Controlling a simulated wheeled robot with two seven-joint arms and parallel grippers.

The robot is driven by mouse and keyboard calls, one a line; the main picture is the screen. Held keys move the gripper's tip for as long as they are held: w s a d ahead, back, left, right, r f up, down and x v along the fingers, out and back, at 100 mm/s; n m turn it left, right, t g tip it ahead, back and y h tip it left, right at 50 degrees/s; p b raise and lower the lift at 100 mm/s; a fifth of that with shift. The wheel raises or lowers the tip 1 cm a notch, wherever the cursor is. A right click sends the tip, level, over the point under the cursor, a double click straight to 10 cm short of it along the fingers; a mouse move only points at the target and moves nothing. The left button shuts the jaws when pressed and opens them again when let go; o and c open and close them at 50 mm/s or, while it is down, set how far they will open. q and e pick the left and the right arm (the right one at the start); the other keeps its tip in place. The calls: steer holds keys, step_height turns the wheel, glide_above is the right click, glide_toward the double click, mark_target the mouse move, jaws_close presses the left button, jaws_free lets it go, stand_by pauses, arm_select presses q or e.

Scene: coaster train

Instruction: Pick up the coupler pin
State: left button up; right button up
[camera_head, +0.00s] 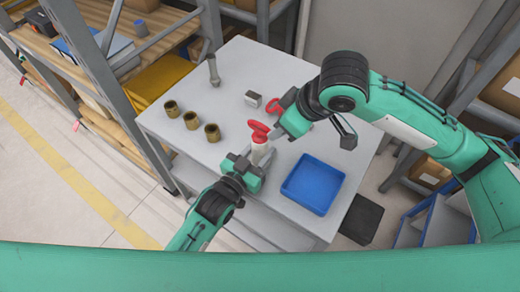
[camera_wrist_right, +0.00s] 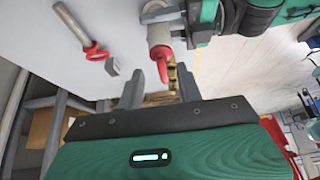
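A pin-like metal rod with a red ring handle (camera_wrist_right: 80,30), likely the coupler pin, lies on the table in the right wrist view. In the head view its red handle (camera_head: 287,98) shows beside my right gripper; the rod is mostly hidden. My right gripper (camera_head: 277,132) is close to the red top. Its fingers are apart in the wrist view (camera_wrist_right: 158,70), with the red tip appearing between them.
On the grey table (camera_head: 225,75) are a blue tray (camera_head: 313,184) at right, a small grey block (camera_head: 253,99), several brass cups (camera_head: 191,120) at left and a grey upright post (camera_head: 213,70) at the back. Shelving (camera_head: 100,70) stands left.

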mark_target(260, 125)
steer(key=shift+o, duration=0.4)
step_height(260, 125, up, 6)
steer(key=w+a+h, duration=0.1)
steer(key=shift+g, duration=0.4)
steer(key=x, duration=0.6)
steer(key=shift+w+a, duration=0.1)
steer(key=shift+w, duration=0.1)
steer(key=x, duration=0.5)
steer(key=shift+s+f, duration=0.15)
steer(key=shift+s, duration=0.05)
jaws_close()
stand_by(0.4)
